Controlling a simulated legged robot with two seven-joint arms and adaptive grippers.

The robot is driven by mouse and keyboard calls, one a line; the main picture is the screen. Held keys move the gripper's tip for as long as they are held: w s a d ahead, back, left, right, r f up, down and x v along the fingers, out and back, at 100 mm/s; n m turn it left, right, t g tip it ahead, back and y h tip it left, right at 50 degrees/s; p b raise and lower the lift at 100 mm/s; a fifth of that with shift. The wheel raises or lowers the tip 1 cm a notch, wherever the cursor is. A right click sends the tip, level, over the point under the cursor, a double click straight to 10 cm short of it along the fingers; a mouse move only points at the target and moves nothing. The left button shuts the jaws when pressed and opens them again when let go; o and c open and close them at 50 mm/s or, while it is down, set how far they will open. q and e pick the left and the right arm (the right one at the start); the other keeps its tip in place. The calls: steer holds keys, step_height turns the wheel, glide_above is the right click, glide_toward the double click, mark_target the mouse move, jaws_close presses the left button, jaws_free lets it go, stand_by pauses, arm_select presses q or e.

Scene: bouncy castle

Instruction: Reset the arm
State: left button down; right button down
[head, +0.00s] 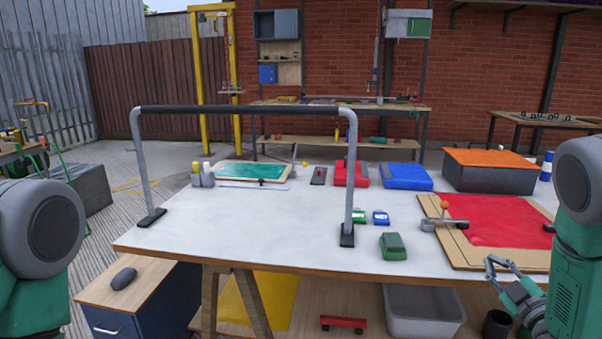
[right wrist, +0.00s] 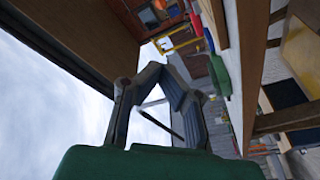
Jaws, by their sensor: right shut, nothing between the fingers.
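My right gripper (head: 498,265) is shut and empty. In the head view it is at the lower right, in front of the table's front edge and near the wooden board (head: 458,255) with the red sheet (head: 500,218). In the right wrist view the gripper (right wrist: 168,72) shows its grey fingers with nothing held between them. My right arm comes in from the right edge, folded low beside the table. Only a green and grey part of my left arm shows at the left edge; the left gripper is out of view.
A white-topped table (head: 270,225) stands ahead. A grey bar frame (head: 352,180) stands on it. A green box (head: 392,246) sits near the front edge. A blue case (head: 405,177) and an orange-topped box (head: 490,158) are farther back. A grey bin (head: 425,312) stands underneath.

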steer(key=s+a+f+m+g, duration=0.3)
steer(key=s+a+f+g, duration=0.3)
steer(key=f, duration=0.4)
steer(key=s+a+f+m+g, duration=0.35)
steer(key=s+a+f, duration=0.25)
steer(key=s+f, duration=0.3)
steer(key=s+a+f+m+g, duration=0.1)
steer(key=s+a+g, duration=0.3)
steer(key=s, duration=0.7)
steer(key=s+a+f+m+g, duration=0.2)
steer(key=s+a+f+g, duration=0.1)
steer(key=s, duration=0.7)
steer(key=shift+s+a+f+g, duration=0.4)
steer(key=shift+a+g, duration=0.05)
steer(key=shift+g, duration=0.7)
